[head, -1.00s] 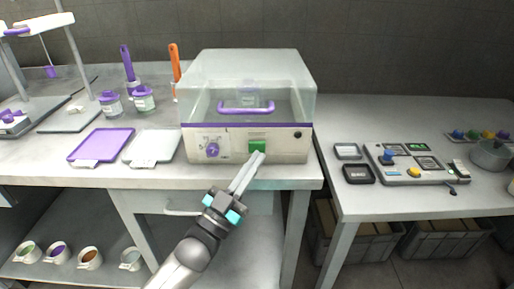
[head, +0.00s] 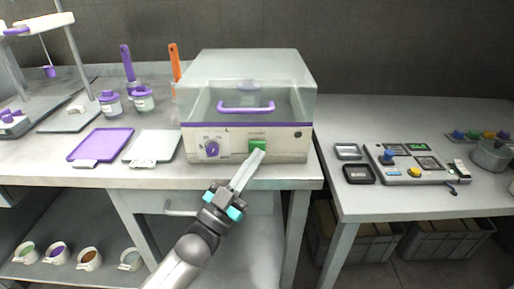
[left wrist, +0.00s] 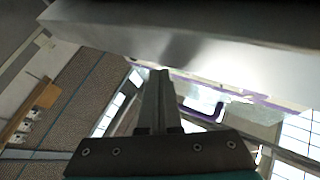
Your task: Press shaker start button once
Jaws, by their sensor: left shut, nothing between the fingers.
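The shaker (head: 290,139) is a pale box with a clear lid, a purple band and a purple handle (head: 246,107). Its green start button (head: 257,145) is on the front face, right of the purple knob (head: 212,150). My left gripper (head: 259,153) is shut and empty, its fingertips at the lower edge of the green button in the head view. I cannot tell whether they touch it. The left wrist view shows the closed fingers (left wrist: 160,75) pointing at a blurred pale surface; the button is not clear there. My right gripper is not in view.
A purple tray (head: 101,145) and a white tray (head: 152,147) lie left of the shaker. Jars (head: 143,99) and brushes stand behind them. A control panel (head: 437,174) sits on the right bench. A bench drawer (head: 235,203) lies below the shaker.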

